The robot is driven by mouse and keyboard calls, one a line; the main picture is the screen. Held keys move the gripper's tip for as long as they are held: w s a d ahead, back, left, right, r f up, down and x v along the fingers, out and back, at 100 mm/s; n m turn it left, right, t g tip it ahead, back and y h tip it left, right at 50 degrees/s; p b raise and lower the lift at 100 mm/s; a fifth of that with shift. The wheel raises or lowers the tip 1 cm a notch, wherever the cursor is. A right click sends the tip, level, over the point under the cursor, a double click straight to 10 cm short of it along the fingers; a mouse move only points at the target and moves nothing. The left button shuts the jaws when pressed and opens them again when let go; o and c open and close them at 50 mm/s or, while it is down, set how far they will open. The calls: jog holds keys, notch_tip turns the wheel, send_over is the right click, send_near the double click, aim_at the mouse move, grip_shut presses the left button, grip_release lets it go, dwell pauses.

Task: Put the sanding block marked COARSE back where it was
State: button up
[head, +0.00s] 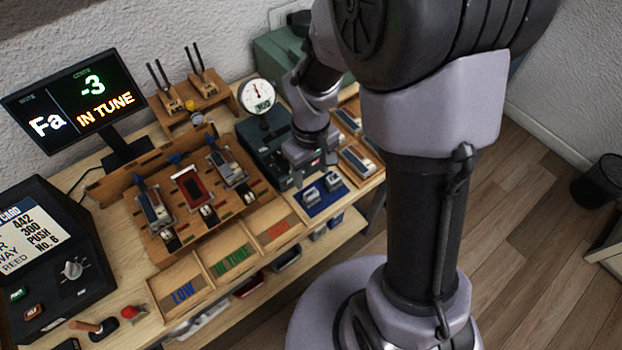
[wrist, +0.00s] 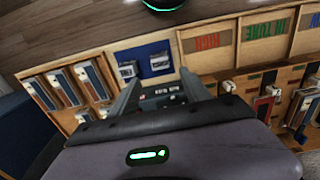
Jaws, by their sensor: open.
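Two small grey-white blocks sit side by side on a blue mat (head: 327,203) at the bench's front right. In the head view they are the left block (head: 311,194) and the right block (head: 332,181). The wrist view shows the same blue mat (wrist: 144,52) with one block (wrist: 127,69) and the other (wrist: 160,62). Their markings are too small to read, so I cannot tell which is COARSE. My gripper (head: 313,172) is open and empty, just behind the blocks and apart from them. Its spread fingers also show in the wrist view (wrist: 160,79).
A black device with a dial gauge (head: 257,94) stands behind my gripper. Wooden slots with long parts (head: 358,160) lie to the right. Left are sorting trays marked LOW (head: 182,293) and IN TUNE (head: 231,260), a wooden rack (head: 190,195) and a monitor (head: 80,108).

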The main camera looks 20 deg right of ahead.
jog(key=s+a+r+m+t, duration=0.1)
jog(key=s+r+m+t, duration=0.1)
jog(key=s+r, duration=0.2)
jog(key=s+a+r+m+t+y, duration=0.1)
jog(key=s+r+m+t, duration=0.1)
jog(key=r, duration=0.8)
jog(key=s+a+r+m+t+y, duration=0.1)
jog(key=s+a+r+m, duration=0.1)
jog(key=s+r+m, duration=0.2)
notch_tip(320, 180, up, 4)
jog(key=s, duration=0.2)
jog(key=shift+s+f+t, duration=0.25)
jog(key=shift+s+t, duration=0.1)
jog(key=shift+t, duration=0.05)
notch_tip(320, 180, down, 5)
jog(key=b, duration=0.5)
jog(key=shift+f, duration=0.1)
